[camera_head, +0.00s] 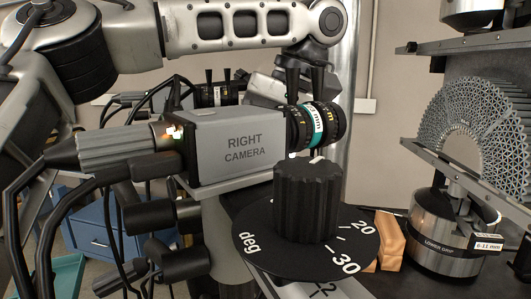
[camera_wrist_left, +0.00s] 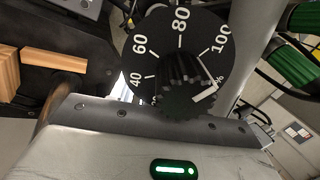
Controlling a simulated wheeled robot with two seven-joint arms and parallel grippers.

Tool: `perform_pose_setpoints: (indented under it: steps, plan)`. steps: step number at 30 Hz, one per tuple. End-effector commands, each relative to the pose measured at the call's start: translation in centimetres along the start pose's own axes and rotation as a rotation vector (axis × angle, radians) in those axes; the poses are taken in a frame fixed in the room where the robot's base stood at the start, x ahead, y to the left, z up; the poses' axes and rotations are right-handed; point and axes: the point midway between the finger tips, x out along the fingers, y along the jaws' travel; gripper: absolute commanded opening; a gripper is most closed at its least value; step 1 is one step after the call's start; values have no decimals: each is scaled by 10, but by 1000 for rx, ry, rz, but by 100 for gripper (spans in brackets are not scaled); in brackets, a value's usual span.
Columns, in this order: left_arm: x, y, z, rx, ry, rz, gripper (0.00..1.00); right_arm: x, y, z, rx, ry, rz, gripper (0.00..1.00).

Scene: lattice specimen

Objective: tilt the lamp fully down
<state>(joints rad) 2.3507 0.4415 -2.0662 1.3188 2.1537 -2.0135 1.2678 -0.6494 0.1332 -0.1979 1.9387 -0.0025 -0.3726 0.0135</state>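A black ridged knob (camera_head: 308,200) stands on a round black dial (camera_head: 262,252) marked "deg", with 20 and 30 legible. A white mark shows on the knob's top edge, at its far side. The lamp itself cannot be made out. My left arm crosses the top of the head view; its fingertips cannot be made out behind the camera and lens. In the left wrist view a grey body with a green light fills the bottom, and no fingers show. Beyond it is another black knob (camera_wrist_left: 182,78) on a percent dial (camera_wrist_left: 180,42) with 40 to 100 legible. My right gripper is not seen.
A grey box labelled "RIGHT CAMERA" (camera_head: 235,148) with a long lens (camera_head: 316,126) stands directly behind and left of the deg knob. A lattice ring (camera_head: 478,128) sits above the lower grip (camera_head: 448,236) at right. Wooden blocks (camera_head: 391,243) lie right of the dial. Cables hang at left.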

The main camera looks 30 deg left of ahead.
Motion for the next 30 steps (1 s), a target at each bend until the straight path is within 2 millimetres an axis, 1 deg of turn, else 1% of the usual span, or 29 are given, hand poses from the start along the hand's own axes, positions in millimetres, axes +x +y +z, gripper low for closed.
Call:
perform_pose_setpoints:
  steps: [5, 8, 16, 24, 30]
  plan:
    - [-2, 0, 0, -1, 1, 3, 45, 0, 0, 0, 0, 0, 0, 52]
    - [-10, 0, 0, -3, 4, 1, 45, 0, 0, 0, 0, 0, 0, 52]
    - [-53, 0, 0, -8, 10, 2, 45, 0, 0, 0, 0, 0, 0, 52]
    - [-71, 0, 0, -3, 1, -2, 45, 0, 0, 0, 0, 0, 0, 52]
    - [-76, 0, 0, -1, 3, 4, 45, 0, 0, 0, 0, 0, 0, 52]
